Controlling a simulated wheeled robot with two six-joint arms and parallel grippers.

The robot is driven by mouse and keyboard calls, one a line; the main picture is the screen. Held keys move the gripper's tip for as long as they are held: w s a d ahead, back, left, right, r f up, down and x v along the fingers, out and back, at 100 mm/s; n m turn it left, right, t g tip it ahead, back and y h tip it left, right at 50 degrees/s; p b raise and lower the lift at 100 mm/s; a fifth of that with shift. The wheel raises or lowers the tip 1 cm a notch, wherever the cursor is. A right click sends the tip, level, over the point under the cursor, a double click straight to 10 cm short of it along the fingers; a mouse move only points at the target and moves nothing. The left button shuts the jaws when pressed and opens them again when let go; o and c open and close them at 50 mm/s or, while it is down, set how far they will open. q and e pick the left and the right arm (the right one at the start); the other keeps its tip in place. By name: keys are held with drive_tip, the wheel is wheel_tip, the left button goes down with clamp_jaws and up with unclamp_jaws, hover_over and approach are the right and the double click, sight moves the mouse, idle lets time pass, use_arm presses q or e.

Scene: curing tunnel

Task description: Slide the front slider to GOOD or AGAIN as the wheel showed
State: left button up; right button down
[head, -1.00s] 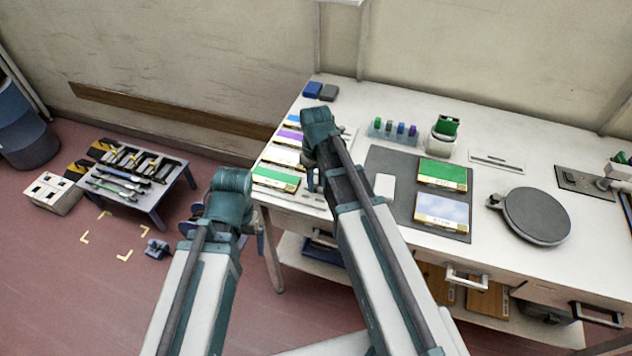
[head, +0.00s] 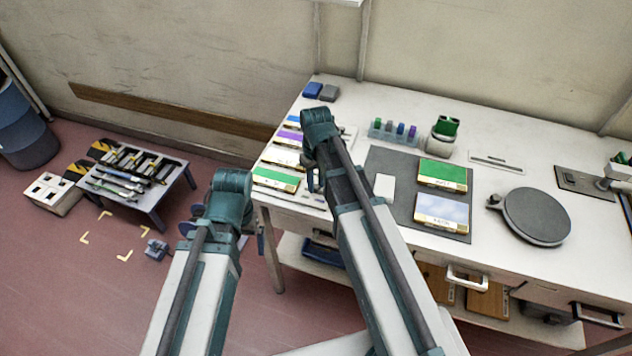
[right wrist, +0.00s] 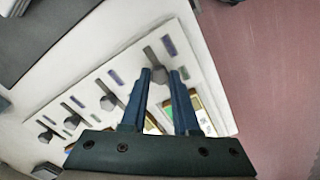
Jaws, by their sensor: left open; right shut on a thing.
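The front slider's grey knob (right wrist: 160,75) sits between my right gripper's fingertips (right wrist: 159,78) in the right wrist view. It is at the lower end of its short dark slot, as pictured. A purple label and a green label lie beside this slot; their words are too small to read. In the head view my right gripper (head: 311,181) is over the table's left front corner, and my own arm hides most of the slider panel. My left gripper (head: 190,228) is open and empty, off the table to the left, partly hidden by its wrist.
Several other slider knobs (right wrist: 108,102) stand in a row on the white panel. Coloured cards (head: 276,179) lie along the table's left edge. A dark mat (head: 405,160) holds a green card and a pale card. A round dark disc (head: 536,216) lies to the right. A low tool table (head: 160,208) stands on the floor.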

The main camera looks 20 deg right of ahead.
idle(0.4)
drive_tip(key=shift+w+a, duration=0.8)
drive_tip(key=shift+a, duration=0.3)
drive_tip(key=c, duration=0.7)
unclamp_jaws()
drive_tip(key=shift+o, duration=0.2)
wheel_tip(320, 180, up, 14)
drive_tip(key=p, duration=1.3)
drive_tip(key=shift+p, duration=0.4)
